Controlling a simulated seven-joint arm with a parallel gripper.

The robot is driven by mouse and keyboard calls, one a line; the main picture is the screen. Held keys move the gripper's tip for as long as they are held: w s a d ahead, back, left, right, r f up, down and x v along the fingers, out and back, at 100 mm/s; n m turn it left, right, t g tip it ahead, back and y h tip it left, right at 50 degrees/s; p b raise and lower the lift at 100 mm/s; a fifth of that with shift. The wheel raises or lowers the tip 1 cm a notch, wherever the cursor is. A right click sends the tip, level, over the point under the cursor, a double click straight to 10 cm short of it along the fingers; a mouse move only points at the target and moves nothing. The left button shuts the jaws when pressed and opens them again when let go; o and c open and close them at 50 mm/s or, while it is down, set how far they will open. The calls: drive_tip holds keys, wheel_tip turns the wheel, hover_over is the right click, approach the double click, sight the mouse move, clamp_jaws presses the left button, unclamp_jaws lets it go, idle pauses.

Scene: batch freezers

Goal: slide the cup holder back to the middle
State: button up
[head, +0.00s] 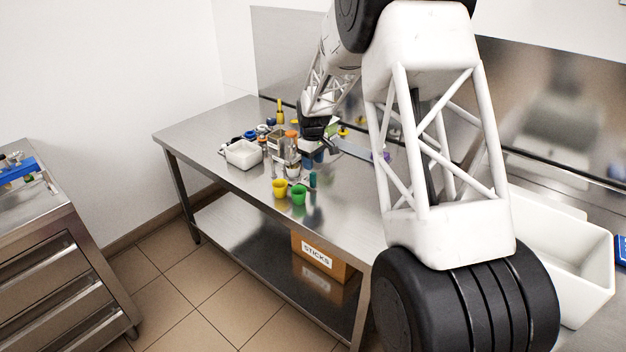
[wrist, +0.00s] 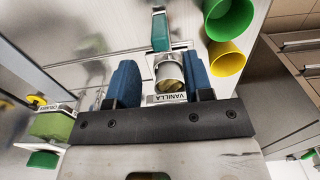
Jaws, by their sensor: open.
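My gripper (wrist: 160,64) is open, with its two blue fingers apart. Between the fingers in the wrist view is a round, pale-rimmed holder (wrist: 168,60) with yellowish contents and a label reading VANILLA (wrist: 167,98). I take it for the cup holder; no finger is visibly closed on it. A teal piece (wrist: 161,32) lies just beyond it. A green cup (wrist: 228,18) and a yellow cup (wrist: 226,60) are to its right. In the head view my gripper (head: 318,150) is low over the steel table, partly hidden among the items.
The steel table (head: 345,205) is bare toward its front right. A white bin (head: 243,153) stands left of the cluster; the yellow cup (head: 279,188) and green cup (head: 298,193) stand in front. A green-and-white labelled container (wrist: 52,126) is left of my gripper in the wrist view.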

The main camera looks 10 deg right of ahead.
sight(313, 173)
drive_tip(key=shift+f, duration=3.85)
clamp_jaws()
